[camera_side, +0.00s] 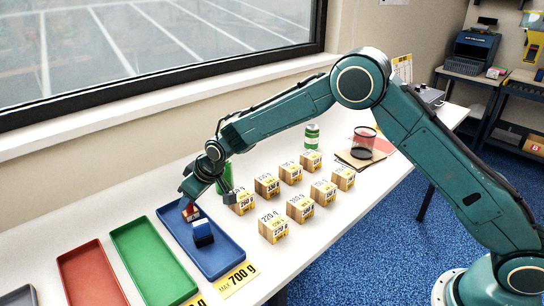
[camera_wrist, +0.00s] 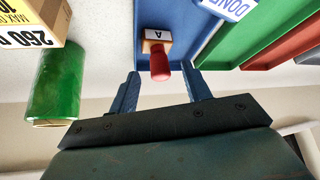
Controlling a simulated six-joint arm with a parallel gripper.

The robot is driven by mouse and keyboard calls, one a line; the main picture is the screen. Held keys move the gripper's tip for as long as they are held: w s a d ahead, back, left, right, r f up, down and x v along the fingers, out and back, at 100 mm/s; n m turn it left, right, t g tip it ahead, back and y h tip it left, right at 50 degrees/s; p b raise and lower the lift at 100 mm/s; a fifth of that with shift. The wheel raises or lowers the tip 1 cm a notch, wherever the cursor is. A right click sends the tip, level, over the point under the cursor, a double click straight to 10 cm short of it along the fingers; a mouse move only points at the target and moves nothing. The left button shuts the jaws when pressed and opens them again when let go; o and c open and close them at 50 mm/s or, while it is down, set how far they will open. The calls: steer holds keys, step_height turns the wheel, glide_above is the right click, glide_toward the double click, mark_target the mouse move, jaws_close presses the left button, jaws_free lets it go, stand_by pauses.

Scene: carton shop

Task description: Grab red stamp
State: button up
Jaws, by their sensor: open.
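The red stamp has a red handle and a pale wooden block marked "A". In the wrist view the stamp (camera_wrist: 158,62) is at the blue tray (camera_wrist: 185,12), its handle toward my gripper. In the side view the stamp (camera_side: 190,212) is at the far end of the blue tray (camera_side: 222,266), partly covered by my gripper. My gripper (camera_wrist: 163,76) is open, with one finger on each side of the red handle. I cannot tell whether either finger touches it. In the side view my gripper (camera_side: 206,192) is low over that tray end.
A blue-and-white block (camera_side: 203,234) marked "DONE" lies in the same tray, close by. A green cylinder (camera_wrist: 58,85) stands beside my gripper. Several weight-labelled boxes (camera_side: 273,228) are to the right. Green (camera_side: 150,262) and red (camera_side: 88,275) trays are at left.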

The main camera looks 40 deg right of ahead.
mark_target(190, 211)
steer(key=shift+x, duration=1.85)
jaws_close()
steer(key=shift+r, duration=0.2)
step_height(190, 211, up, 20)
steer(key=shift+f, duration=0.15)
